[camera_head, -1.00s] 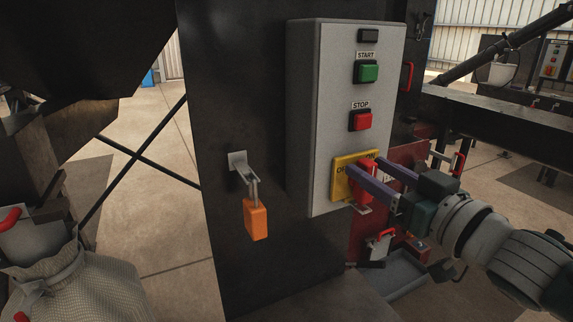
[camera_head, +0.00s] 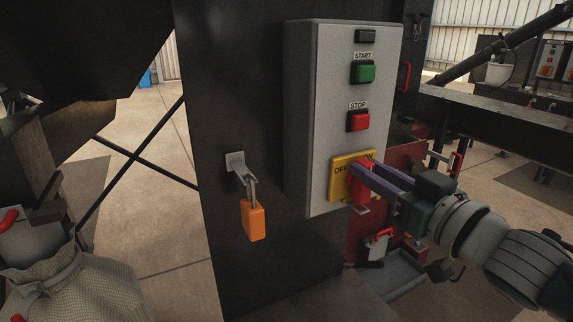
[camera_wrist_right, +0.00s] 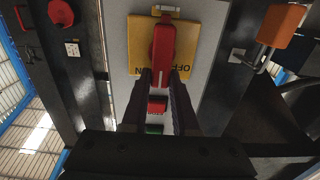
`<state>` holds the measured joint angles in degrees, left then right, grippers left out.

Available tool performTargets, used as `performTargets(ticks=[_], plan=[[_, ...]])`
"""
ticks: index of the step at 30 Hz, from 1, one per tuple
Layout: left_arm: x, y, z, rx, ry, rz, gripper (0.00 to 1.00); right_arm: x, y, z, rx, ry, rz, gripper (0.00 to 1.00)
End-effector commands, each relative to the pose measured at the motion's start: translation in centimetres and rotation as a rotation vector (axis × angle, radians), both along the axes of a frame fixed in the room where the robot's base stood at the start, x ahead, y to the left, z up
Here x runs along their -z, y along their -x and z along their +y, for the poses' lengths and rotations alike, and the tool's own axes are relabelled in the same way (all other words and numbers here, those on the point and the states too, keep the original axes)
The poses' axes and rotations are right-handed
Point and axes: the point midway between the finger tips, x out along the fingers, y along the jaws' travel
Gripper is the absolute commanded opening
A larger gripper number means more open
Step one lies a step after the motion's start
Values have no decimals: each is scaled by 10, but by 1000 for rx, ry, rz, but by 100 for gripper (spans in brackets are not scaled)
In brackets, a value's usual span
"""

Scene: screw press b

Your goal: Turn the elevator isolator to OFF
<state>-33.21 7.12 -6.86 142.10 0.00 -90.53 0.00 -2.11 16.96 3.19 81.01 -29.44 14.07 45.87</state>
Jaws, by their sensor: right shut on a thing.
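The elevator isolator is a red handle (camera_head: 361,182) on a yellow plate (camera_head: 340,179), low on the grey control box (camera_head: 325,110). My right gripper (camera_head: 360,177) comes in from the right and is shut on the red handle. In the right wrist view, upside down, the handle (camera_wrist_right: 163,40) stands upright in line with the box, between the OFF and ON lettering, and the fingers (camera_wrist_right: 164,78) flank its end. My left gripper is not in view.
A green START button (camera_head: 366,73) and a red STOP button (camera_head: 359,121) sit above the isolator. An orange padlock (camera_head: 254,220) hangs from a hasp left of the box. A grey tray (camera_head: 395,272) and a red-handled item (camera_head: 377,246) are below right.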

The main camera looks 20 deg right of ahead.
Motion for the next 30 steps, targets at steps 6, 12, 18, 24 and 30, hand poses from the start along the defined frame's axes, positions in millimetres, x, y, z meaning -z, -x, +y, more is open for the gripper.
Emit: performTargets(ticks=[6,12,18,24,30], plan=[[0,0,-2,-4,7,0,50,0,0,1,0,29,-2,0],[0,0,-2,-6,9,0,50,0,0,3,0,125,-11,0],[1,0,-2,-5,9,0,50,1,1,8,-1,287,-24,0],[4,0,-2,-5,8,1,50,3,1,13,0,476,-39,0],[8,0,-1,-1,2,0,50,7,1,17,0,666,-53,0]])
